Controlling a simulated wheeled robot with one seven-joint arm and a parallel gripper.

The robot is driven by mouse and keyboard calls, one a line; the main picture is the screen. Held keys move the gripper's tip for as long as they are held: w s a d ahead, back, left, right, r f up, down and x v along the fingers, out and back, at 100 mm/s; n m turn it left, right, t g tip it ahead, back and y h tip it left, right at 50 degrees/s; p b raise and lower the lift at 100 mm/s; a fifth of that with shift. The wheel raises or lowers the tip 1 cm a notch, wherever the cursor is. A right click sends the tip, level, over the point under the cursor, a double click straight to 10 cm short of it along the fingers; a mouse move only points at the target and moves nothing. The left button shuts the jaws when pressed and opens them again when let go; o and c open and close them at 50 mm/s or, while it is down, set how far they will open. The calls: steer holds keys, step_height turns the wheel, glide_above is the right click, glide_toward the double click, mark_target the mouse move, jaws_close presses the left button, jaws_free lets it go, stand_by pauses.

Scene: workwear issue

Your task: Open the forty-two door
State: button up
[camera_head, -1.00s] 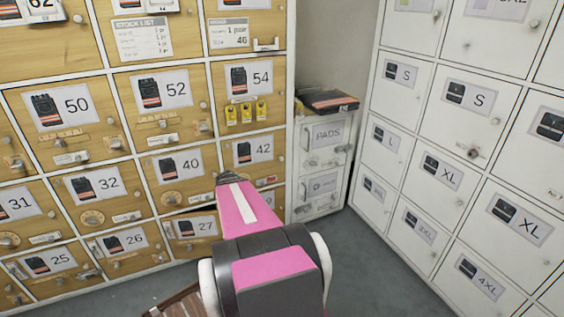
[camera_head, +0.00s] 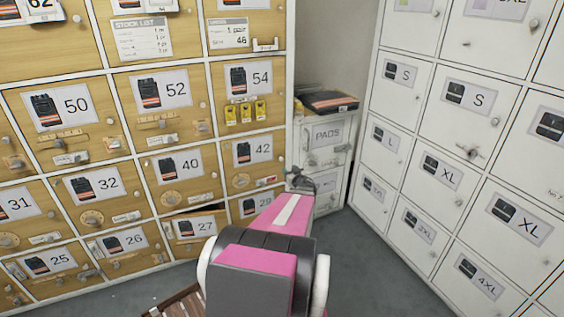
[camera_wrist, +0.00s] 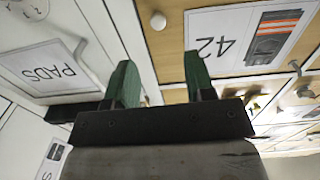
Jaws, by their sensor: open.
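The forty-two door (camera_head: 236,163) is a wooden locker door in the right column of the wooden bank, below 54. It carries a white card with a dark garment picture and looks shut. In the wrist view, which is upside down, the forty-two door (camera_wrist: 232,68) shows its card and a pale round knob (camera_wrist: 158,20) near its edge. My gripper (camera_wrist: 162,82) has two green fingers, apart with nothing between them. The knob lies beyond the fingers, not touched. In the head view my gripper (camera_head: 298,181) is just right of the door, partly hidden by my pink arm.
A white PADS cabinet (camera_head: 325,158) stands right of the wooden bank, with dark packages (camera_head: 328,102) on top. White size lockers (camera_head: 455,150) line the right side. Yellow tags (camera_head: 246,112) hang on the 54 door. A dark gap shows above the 27 door (camera_head: 197,228). Grey floor (camera_head: 362,250) is clear between.

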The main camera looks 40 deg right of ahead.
mark_target(282, 160)
steer(key=x, duration=1)
steer(key=shift+w+d, duration=0.15)
steer(key=shift+d, duration=0.05)
jaws_close()
